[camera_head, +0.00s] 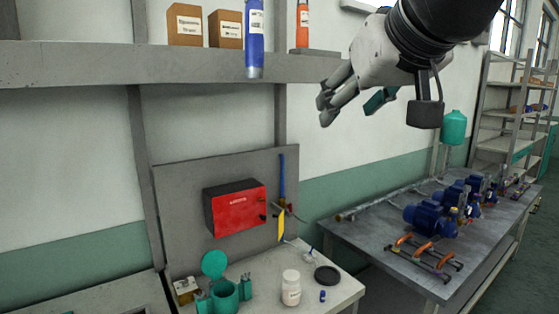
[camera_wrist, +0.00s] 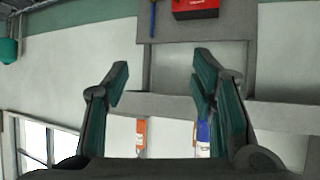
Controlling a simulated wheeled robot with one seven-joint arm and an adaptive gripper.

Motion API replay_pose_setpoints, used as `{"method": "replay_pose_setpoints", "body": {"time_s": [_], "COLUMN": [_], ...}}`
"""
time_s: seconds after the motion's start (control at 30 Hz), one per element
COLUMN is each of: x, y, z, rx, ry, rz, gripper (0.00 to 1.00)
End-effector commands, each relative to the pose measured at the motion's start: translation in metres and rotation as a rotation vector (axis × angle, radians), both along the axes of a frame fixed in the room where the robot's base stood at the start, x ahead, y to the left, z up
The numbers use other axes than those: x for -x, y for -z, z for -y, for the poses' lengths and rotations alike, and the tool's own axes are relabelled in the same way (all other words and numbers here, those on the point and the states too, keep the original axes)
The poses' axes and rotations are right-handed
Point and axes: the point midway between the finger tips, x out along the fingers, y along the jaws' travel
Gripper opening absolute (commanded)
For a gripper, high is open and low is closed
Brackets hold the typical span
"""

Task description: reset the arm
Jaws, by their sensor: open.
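My gripper (camera_head: 350,98) is at the upper middle of the head view, in the air in front of the wall, close to the right end of the shelf (camera_head: 130,63). Its fingers are apart, with nothing between them. The wrist view shows the two teal-lined fingers of my gripper (camera_wrist: 160,72) spread wide, with the wall behind them. That view appears upside down, with the red box (camera_wrist: 195,8) at its top edge.
The shelf carries cartons (camera_head: 185,25), a blue cylinder (camera_head: 254,40) and an orange tube (camera_head: 302,25). Below are a red box (camera_head: 238,208), a white jar (camera_head: 291,288) and a teal container (camera_head: 225,296). Blue pumps (camera_head: 430,219) stand on the right bench (camera_head: 350,236).

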Motion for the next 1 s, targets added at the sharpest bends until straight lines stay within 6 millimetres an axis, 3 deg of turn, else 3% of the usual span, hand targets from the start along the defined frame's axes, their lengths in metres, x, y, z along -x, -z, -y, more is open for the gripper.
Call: {"method": "replay_pose_setpoints", "body": {"time_s": [0.03,0.2,0.3,0.43,0.6,1.0], "x": [0.014,0.069,0.105,0.141,0.165,0.168], "y": [0.029,0.123,0.172,0.217,0.245,0.247], "z": [0.017,0.059,0.075,0.086,0.091,0.091], "rx": [0.011,0.036,0.038,0.033,0.025,0.025], "ry": [0.034,0.126,0.171,0.212,0.235,0.236], "rz": [-0.059,-0.27,-0.384,-0.493,-0.562,-0.57], "gripper": [0.52,0.52,0.52,0.52,0.52,0.52]}}
